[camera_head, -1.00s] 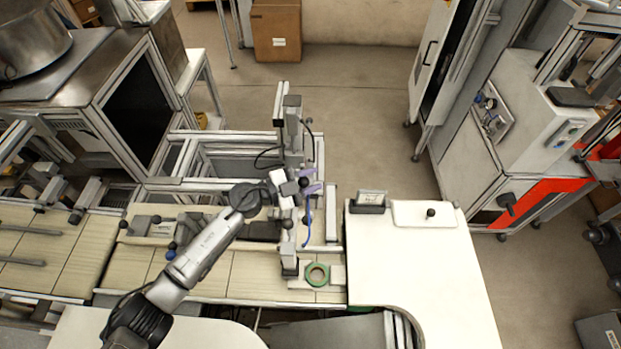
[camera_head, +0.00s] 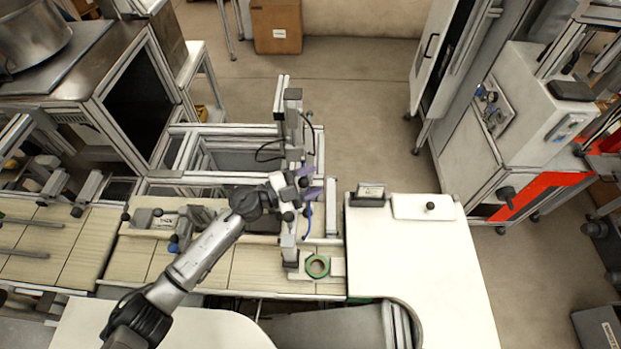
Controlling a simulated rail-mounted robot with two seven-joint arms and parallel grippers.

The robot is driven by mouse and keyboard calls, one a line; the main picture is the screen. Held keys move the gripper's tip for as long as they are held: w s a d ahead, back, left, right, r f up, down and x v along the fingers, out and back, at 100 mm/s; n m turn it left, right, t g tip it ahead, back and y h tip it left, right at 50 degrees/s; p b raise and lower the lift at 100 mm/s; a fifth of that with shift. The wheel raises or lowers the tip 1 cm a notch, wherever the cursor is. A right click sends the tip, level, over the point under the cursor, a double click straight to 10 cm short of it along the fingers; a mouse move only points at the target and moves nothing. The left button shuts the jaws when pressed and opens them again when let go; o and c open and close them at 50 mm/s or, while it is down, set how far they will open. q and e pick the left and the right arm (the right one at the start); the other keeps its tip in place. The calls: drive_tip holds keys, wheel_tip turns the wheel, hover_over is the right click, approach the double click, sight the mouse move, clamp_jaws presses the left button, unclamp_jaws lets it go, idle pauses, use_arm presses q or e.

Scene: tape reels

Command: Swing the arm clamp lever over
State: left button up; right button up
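A tall grey clamp fixture (camera_head: 293,125) with black knobs and cables stands at the back edge of the bench. My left gripper (camera_head: 310,184) is at the fixture's middle, and its small lilac fingers are beside a dark knob (camera_head: 304,182). I cannot tell which part is the clamp lever, or whether the fingers touch or grip it. A green tape reel (camera_head: 317,266) lies flat on a pale plate (camera_head: 338,266) at the fixture's foot. My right gripper is not in view.
A white worktop (camera_head: 410,262) to the right carries a small framed sign (camera_head: 369,193) and a white plate with a black knob (camera_head: 424,207). Pale bench slats (camera_head: 130,258) and small fittings lie to the left. A blue cable hangs beside the fixture.

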use_arm(q)
drive_tip(key=shift+o, duration=0.5)
drive_tip(key=shift+w, duration=0.1)
drive_tip(key=shift+a, duration=0.1)
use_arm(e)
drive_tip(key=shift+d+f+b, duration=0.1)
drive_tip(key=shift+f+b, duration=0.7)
use_arm(q)
drive_tip(key=v, duration=1.3)
drive_tip(key=shift+s+a, duration=0.2)
drive_tip(key=shift+a, duration=0.1)
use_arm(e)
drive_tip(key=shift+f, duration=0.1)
use_arm(q)
drive_tip(key=shift+r, duration=0.1)
drive_tip(key=shift+c, duration=0.2)
